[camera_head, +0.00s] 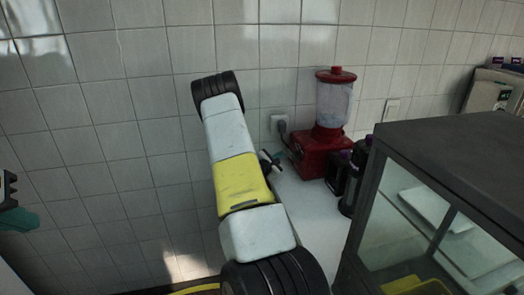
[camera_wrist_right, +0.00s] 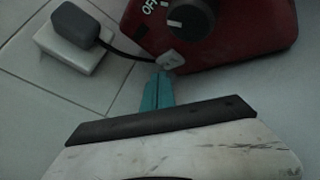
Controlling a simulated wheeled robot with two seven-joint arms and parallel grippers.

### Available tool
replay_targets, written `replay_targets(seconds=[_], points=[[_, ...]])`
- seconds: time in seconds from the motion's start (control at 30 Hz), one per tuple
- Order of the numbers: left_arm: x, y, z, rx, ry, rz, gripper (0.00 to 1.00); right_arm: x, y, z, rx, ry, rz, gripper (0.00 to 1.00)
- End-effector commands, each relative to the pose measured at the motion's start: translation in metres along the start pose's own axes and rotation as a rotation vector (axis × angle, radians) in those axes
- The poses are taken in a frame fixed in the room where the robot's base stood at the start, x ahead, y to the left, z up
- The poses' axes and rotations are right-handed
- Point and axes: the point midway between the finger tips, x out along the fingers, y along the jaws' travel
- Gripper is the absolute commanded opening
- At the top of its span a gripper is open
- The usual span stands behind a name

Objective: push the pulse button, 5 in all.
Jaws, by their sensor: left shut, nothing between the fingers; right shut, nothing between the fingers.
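A red blender (camera_head: 318,152) with a clear jar stands on the white counter against the tiled wall. The right wrist view shows its red base (camera_wrist_right: 255,40), a dark knob (camera_wrist_right: 190,18) beside the word OFF, and a small pale button (camera_wrist_right: 170,60) at the base's edge. My right gripper (camera_wrist_right: 163,74) is shut and empty, its teal fingertips at the pale button; I cannot tell whether they touch it. In the head view the right gripper (camera_head: 278,156) is beside the blender's base. My left gripper (camera_head: 18,218) is shut and empty at the far left edge, partly cut off.
A wall socket with a plug (camera_head: 280,124) is left of the blender; the plug also shows in the wrist view (camera_wrist_right: 80,25). Dark bottles (camera_head: 355,180) stand right of the blender's base. A glass-sided case (camera_head: 450,150) fills the right side. My right arm covers the middle.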

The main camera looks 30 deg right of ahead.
Motion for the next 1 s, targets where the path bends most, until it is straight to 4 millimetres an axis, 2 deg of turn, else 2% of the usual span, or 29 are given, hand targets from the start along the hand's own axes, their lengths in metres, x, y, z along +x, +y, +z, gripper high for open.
replay_targets(seconds=[1.0], points=[[0.0000,0.0000,0.0000,0.000,0.000,0.000,0.00,0.0060,-0.0043,0.0048,0.000,0.000,0.000,0.00]])
